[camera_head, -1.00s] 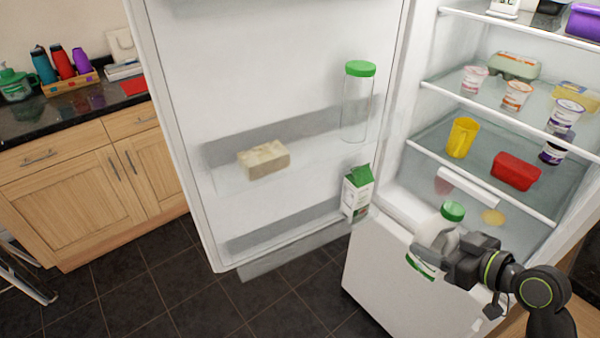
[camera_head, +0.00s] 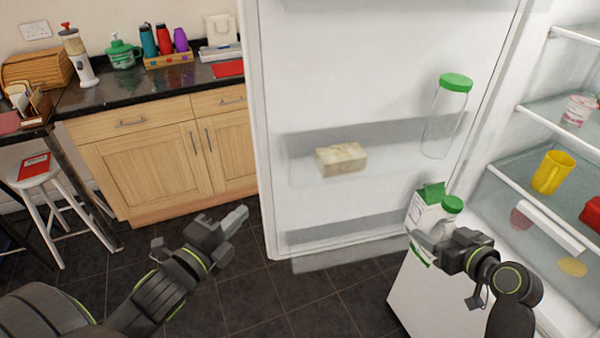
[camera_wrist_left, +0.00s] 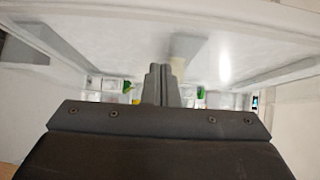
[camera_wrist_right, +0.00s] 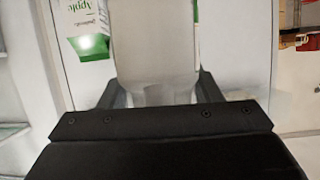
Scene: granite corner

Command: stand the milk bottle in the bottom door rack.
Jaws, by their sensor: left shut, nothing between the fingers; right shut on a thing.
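My right gripper (camera_head: 428,244) is shut on the milk bottle, a white bottle with a green cap (camera_head: 452,203) and a green label. The bottle is upright, in front of the right end of the open fridge door. Its pale body (camera_wrist_right: 155,45) fills the middle of the right wrist view between the fingers. The bottom door rack (camera_head: 335,234) is a low, clear strip at the foot of the door. A green-topped carton (camera_head: 427,198) is at its right end, partly behind the bottle. My left gripper (camera_head: 236,217) is shut and empty, left of the door.
A higher door rack holds a pale block (camera_head: 341,159) and a tall clear jar with a green lid (camera_head: 440,125). Fridge shelves with a yellow cup (camera_head: 553,172) are at the right. A wooden cabinet (camera_head: 160,170) stands left of the door. The bottom rack's left and middle look empty.

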